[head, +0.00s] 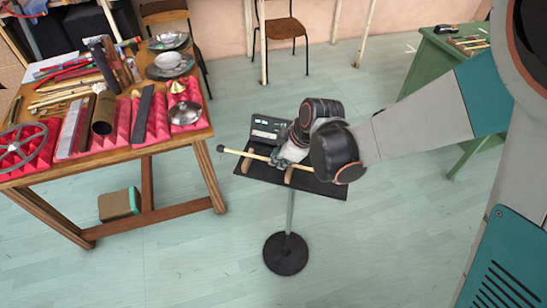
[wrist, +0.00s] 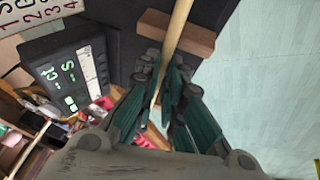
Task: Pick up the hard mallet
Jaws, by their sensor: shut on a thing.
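The hard mallet (head: 237,152) has a pale wooden stick and a small dark head, which sticks out past the left edge of the black stand tray (head: 329,190). My gripper (head: 284,158) is shut on its stick above the tray. In the wrist view the stick (wrist: 179,28) runs between the teal fingers of my gripper (wrist: 166,72) and crosses over a wooden block (wrist: 174,36). I cannot tell whether the stick touches the block. The far end of the stick is hidden behind my wrist.
A dark box with a lit display (head: 268,130) stands at the tray's back, close to my gripper; it also shows in the wrist view (wrist: 65,72). A wooden table (head: 146,150) full of percussion things is at left. A green bench (head: 425,75) stands at right. Open floor surrounds the stand.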

